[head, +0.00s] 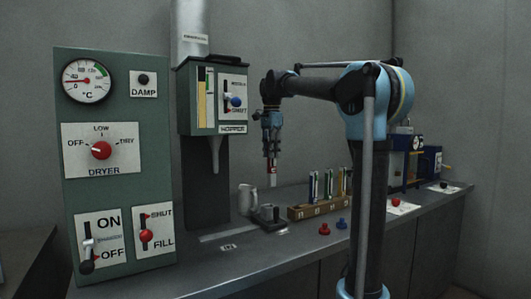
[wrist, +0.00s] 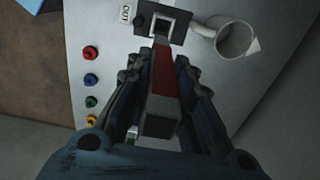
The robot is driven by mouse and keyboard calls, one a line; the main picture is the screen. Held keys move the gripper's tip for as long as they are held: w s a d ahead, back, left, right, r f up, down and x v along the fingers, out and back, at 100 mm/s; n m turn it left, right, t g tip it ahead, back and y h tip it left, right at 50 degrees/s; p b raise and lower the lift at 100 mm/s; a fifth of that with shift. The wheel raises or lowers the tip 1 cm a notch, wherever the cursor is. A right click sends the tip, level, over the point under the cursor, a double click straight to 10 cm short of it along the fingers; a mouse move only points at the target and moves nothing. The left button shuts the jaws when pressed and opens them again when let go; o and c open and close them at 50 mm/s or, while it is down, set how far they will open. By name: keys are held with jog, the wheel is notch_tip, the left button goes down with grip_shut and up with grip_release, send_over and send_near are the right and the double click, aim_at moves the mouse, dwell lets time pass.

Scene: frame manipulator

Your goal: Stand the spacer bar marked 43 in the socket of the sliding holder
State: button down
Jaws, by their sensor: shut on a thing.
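My gripper (head: 271,150) is shut on a bar (head: 271,169) and holds it roughly upright, well above the counter. In the wrist view the bar (wrist: 163,72) has a red side and a grey end, between the two fingers of my gripper (wrist: 157,62). I cannot read a number on it. The sliding holder (head: 268,218) sits low on the counter below the bar. In the wrist view the dark holder (wrist: 182,14) has a square socket just beyond the bar's far end. The bar is apart from the holder in the head view.
A grey jug (head: 247,200) stands beside the holder; it also shows in the wrist view (wrist: 235,38). A wooden rack (head: 303,212) with several bars stands to the right. Red (head: 324,229) and blue (head: 341,223) knobs are in front. The hopper box (head: 200,100) is left of my gripper.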

aim_at(269, 184)
jog(key=shift+s+a+f, duration=0.1)
jog(key=shift+a+f, duration=0.1)
jog(key=shift+f, duration=1.95)
jog(key=shift+w+a+f, duration=0.1)
jog(key=shift+a+f, duration=0.05)
jog(key=shift+f, duration=2.05)
jog(key=shift+s+a+f, duration=0.1)
jog(key=shift+a+f, duration=0.1)
jog(key=shift+f, duration=2.3)
jog(key=c, duration=1.3)
grip_release()
